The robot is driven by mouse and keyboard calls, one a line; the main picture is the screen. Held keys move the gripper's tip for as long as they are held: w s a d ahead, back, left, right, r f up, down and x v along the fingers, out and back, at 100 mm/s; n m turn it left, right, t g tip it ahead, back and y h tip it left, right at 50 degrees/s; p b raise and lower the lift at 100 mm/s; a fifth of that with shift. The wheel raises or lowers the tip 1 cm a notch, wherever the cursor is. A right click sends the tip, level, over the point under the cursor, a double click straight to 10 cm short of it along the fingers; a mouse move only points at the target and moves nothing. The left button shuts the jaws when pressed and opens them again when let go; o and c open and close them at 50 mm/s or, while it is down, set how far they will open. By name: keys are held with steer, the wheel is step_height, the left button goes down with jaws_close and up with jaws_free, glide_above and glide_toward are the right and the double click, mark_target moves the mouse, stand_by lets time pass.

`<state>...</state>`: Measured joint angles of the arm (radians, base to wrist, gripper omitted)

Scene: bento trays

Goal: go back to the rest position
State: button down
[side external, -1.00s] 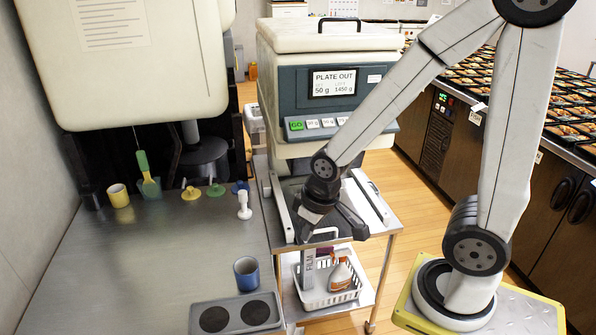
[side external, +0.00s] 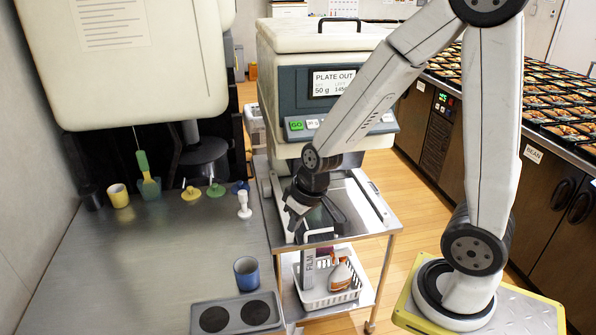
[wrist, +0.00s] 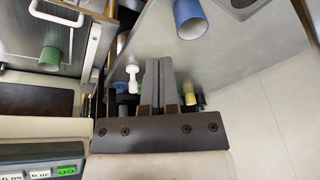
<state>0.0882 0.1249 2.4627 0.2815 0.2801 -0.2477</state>
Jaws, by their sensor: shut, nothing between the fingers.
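My gripper (side external: 316,213) hangs from my bent arm over the steel cart, in front of the plate-out machine (side external: 335,110) in the side view. In the wrist view, my gripper's two grey fingers (wrist: 159,66) lie close together with nothing between them. No marked rest place shows in either view.
The steel counter (side external: 150,255) at left holds a blue cup (side external: 247,273), a yellow cup (side external: 119,196) and a white peg (side external: 244,206).

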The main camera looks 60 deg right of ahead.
steer(key=w+d+f+m+t, duration=0.1)
steer(key=w+d+f+m, duration=0.1)
steer(key=w+d, duration=0.35)
steer(key=m+g+h, duration=0.1)
steer(key=m+h, duration=0.3)
steer(key=m, duration=0.2)
glide_above(319, 235)
step_height(319, 235, down, 11)
steer(key=shift+f, duration=0.2)
steer(key=shift+f, duration=0.35)
steer(key=shift+f, duration=0.35)
steer(key=shift+f, duration=4.7)
steer(key=s+a, duration=1.5)
